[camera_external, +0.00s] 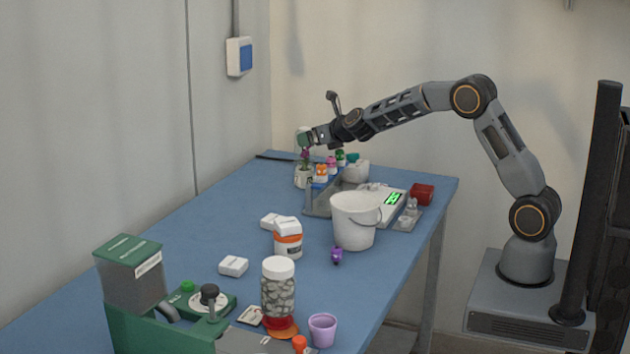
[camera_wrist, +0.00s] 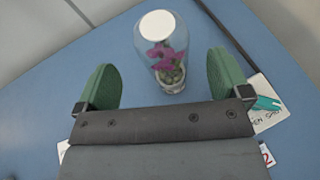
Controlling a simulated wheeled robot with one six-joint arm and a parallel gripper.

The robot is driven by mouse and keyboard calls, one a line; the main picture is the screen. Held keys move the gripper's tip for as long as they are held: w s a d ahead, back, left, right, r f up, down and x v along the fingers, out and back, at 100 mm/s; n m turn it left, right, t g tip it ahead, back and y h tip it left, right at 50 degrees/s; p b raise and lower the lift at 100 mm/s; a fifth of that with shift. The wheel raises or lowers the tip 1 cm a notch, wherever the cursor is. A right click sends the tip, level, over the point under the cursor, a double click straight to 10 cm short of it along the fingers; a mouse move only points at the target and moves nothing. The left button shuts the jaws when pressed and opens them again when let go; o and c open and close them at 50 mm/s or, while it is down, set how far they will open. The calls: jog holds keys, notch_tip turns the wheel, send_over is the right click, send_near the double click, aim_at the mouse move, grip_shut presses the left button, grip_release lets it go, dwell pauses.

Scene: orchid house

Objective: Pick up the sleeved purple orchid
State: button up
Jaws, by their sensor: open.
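The sleeved purple orchid (camera_wrist: 170,58) stands in a clear sleeve with a white round top in the wrist view. Purple blooms and a pot of pebbles show through it. It lies between and slightly beyond the two green fingers of my gripper (camera_wrist: 165,78), which are open with a gap on each side. In the external view the orchid (camera_external: 304,172) stands near the far end of the blue table, and my gripper (camera_external: 307,140) is at its upper part. Whether a finger touches the sleeve cannot be told.
Several small colourful pots (camera_external: 331,164) stand just right of the orchid, by a grey tray (camera_external: 318,208). A white bucket (camera_external: 355,222) and a scale (camera_external: 383,198) are nearer. In the wrist view a white label card (camera_wrist: 270,105) lies right of my gripper. The table left of the orchid is clear.

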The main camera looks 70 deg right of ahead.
jog(key=shift+p+x, duration=1.25)
jog(key=shift+x, duration=1.7)
jog(key=shift+d, duration=0.1)
jog(key=shift+c, duration=0.2)
